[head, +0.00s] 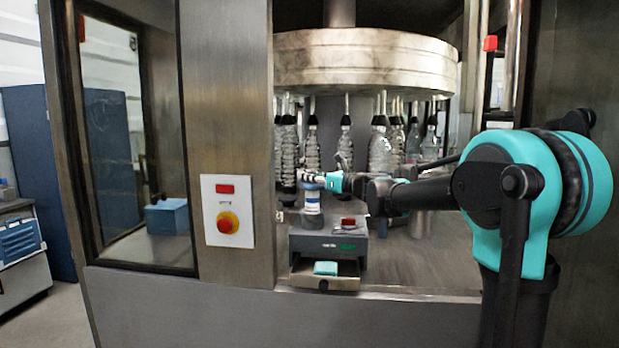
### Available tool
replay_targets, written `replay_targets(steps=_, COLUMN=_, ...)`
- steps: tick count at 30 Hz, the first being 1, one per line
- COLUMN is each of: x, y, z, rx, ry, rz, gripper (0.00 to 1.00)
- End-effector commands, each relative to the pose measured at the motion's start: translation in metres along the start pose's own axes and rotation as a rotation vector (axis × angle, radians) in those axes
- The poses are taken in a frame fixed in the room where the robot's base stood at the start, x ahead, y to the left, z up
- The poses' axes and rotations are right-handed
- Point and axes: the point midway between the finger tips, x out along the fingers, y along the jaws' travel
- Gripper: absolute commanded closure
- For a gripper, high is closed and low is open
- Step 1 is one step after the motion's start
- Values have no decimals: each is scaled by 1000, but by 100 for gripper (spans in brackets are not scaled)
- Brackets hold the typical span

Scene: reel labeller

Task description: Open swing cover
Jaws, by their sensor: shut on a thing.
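A small dark grey labeller (307,241) stands on the metal deck inside the machine's opening. A white cylinder with a blue top (312,198) sits upright on a grey round base (306,233) on it. My gripper (309,177) reaches in from the right and lies level at the blue top. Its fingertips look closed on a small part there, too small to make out. I cannot tell which part is the swing cover, or whether it is open. My arm and gripper hide part of the area just behind and right of the cylinder.
The labeller has a red patch (348,221), a green patch (348,246) and an open drawer holding a teal block (325,268). Several clear bottles (380,152) hang behind under a steel drum (362,60). A steel post (228,120) with an emergency stop (228,222) stands left.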

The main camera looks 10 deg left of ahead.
Motion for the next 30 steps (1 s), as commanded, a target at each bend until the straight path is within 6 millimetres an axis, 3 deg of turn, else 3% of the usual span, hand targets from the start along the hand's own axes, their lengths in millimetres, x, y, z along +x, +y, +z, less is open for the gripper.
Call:
replay_targets(steps=11, x=6, y=10, z=0, rx=0, ry=0, rz=-135, gripper=100)
replay_targets(steps=30, x=35, y=30, z=0, rx=0, ry=0, rz=-628, gripper=100)
